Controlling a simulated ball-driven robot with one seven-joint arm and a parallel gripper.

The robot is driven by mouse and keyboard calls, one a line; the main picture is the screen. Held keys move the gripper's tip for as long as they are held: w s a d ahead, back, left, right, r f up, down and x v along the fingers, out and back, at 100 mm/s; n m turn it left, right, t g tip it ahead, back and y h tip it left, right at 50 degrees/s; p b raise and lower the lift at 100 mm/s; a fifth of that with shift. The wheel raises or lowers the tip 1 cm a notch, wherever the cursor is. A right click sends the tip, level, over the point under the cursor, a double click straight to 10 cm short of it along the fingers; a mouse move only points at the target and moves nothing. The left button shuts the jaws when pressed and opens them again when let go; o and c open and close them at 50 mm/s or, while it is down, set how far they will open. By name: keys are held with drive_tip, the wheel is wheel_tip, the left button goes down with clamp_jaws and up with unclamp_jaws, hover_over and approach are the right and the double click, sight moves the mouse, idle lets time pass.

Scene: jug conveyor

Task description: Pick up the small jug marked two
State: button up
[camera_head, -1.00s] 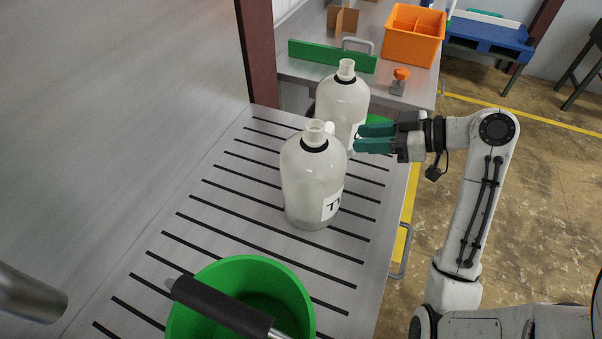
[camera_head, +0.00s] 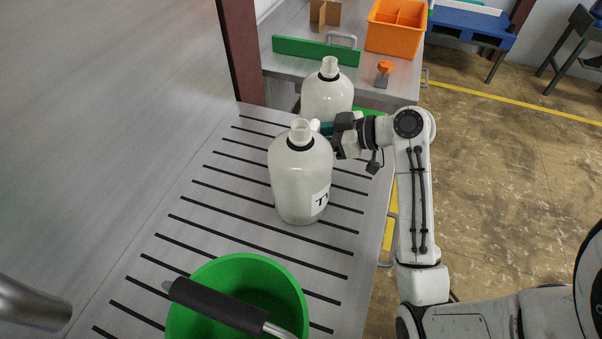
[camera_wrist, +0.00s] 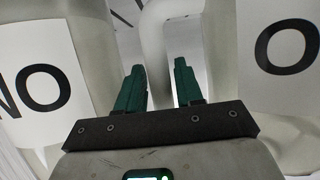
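The front white jug (camera_head: 301,180) stands upright on the slatted grey conveyor, with a dark ring at its neck and a label whose visible letters begin with T. In the wrist view it appears to be the left jug (camera_wrist: 40,80), its cut-off label ending in O. A similar jug (camera_head: 328,95) stands behind it; the right jug (camera_wrist: 285,55) in the wrist view shows a label with an O. My gripper (camera_head: 325,128) is between the jugs, partly hidden by the front one. Its green fingers (camera_wrist: 160,85) are open, with a white handle-like part (camera_wrist: 155,45) ahead between them.
A green bucket (camera_head: 285,295) with a dark-gripped handle stands at the near end of the conveyor. Beyond are a green board (camera_head: 315,50), an orange bin (camera_head: 394,30) and a small orange-topped object (camera_head: 383,72) on a bench. A dark red post (camera_head: 238,50) rises at the conveyor's edge.

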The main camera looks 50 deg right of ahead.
drive_tip(key=shift+c, duration=0.4)
clamp_jaws()
drive_tip(key=shift+r, duration=0.1)
wheel_tip(320, 180, up, 10)
drive_tip(key=shift+f+b, duration=0.1)
drive_tip(key=shift+b, duration=0.3)
idle(0.4)
